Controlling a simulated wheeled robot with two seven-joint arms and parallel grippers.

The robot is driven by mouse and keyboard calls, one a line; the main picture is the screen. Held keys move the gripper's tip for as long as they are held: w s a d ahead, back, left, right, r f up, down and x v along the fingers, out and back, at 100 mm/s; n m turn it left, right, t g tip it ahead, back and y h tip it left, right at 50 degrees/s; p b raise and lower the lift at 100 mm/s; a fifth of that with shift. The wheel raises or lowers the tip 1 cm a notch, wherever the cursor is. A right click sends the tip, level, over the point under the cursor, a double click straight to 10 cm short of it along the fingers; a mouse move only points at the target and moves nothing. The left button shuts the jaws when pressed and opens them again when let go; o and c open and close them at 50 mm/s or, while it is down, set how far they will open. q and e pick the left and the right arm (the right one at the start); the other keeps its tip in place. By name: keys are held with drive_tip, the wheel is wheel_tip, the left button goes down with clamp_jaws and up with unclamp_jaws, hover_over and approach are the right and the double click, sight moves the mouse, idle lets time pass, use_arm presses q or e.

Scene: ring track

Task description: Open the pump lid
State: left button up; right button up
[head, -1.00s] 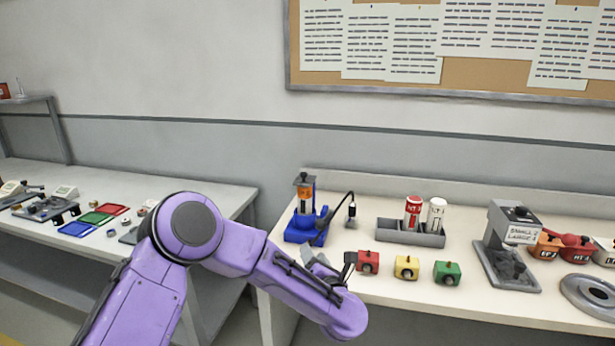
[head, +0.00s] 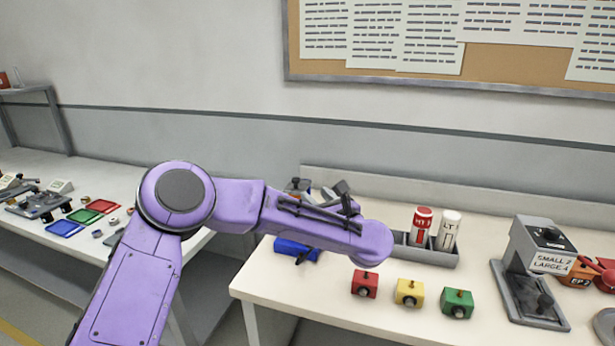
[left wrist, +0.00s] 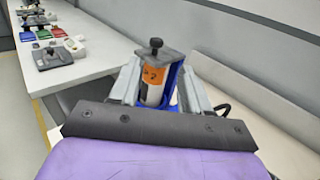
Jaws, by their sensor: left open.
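The pump has a blue base (head: 297,249), mostly hidden behind my left arm in the head view. In the left wrist view its pale cylinder with an orange label (left wrist: 153,76) stands upright, topped by a dark square lid (left wrist: 158,57) with a black knob (left wrist: 156,43). The lid lies flat on the cylinder and looks closed. My left gripper (left wrist: 161,72) is open, with one grey finger on each side of the cylinder in that view. Whether the fingers touch the pump I cannot tell. In the head view the left gripper (head: 328,193) is beside the pump top. My right gripper is out of view.
Red (head: 365,284), yellow (head: 409,292) and green (head: 457,303) blocks stand along the bench's front. A grey rack (head: 437,257) holds a red and a white bottle behind them. A grey device (head: 535,270) stands at right. Another bench (head: 110,180) is at left.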

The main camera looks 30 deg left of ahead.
sight(297, 180)
use_arm(q)
drive_tip(key=p+x, duration=0.1)
drive_tip(key=x, duration=0.4)
drive_tip(key=p+x, duration=0.2)
drive_tip(key=x, duration=0.2)
drive_tip(key=shift+a+r+p, duration=0.2)
drive_tip(key=shift+a+p, duration=0.1)
drive_tip(key=shift+a, duration=0.2)
drive_tip(key=shift+s+a, duration=0.1)
drive_tip(key=shift+a, duration=0.05)
clamp_jaws()
